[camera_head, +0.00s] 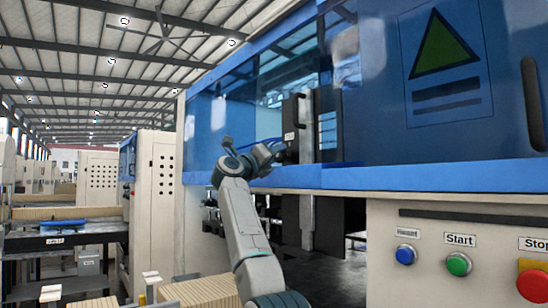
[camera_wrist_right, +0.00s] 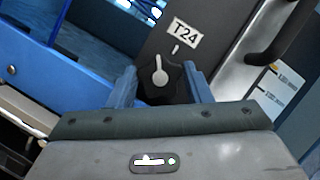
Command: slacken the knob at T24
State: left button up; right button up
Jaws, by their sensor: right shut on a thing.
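The knob (camera_wrist_right: 160,76) is black with a light grey pointer and sits on a dark panel (camera_wrist_right: 150,40) below a white label reading T24 (camera_wrist_right: 182,33). Its pointer stands nearly upright in the right wrist view, a little left of a short white mark above it. My right gripper (camera_wrist_right: 161,90) has its blue fingers on either side of the knob and is shut on it. In the head view my right gripper (camera_head: 277,155) reaches the dark panel (camera_head: 291,112) at the machine's opening; the knob is too small to make out there. My left gripper is not in view.
A blue machine cover (camera_head: 385,90) with a dark handle (camera_head: 533,103) is at the right. Below it are a blue button (camera_head: 405,254), a green Start button (camera_head: 458,264) and a red Stop button (camera_head: 535,286). A dark bar handle (camera_wrist_right: 278,30) is close right of the knob.

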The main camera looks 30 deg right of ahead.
jog(key=shift+s+r, duration=0.1)
jog(key=shift+r, duration=0.1)
jog(key=o, duration=0.8)
jog(key=shift+c, duration=0.2)
jog(key=shift+o, duration=1.2)
jog(key=shift+d+f, duration=0.15)
jog(key=b+v, duration=0.5)
jog(key=v, duration=0.5)
jog(key=shift+a, duration=0.4)
jog(key=shift+f, duration=0.15)
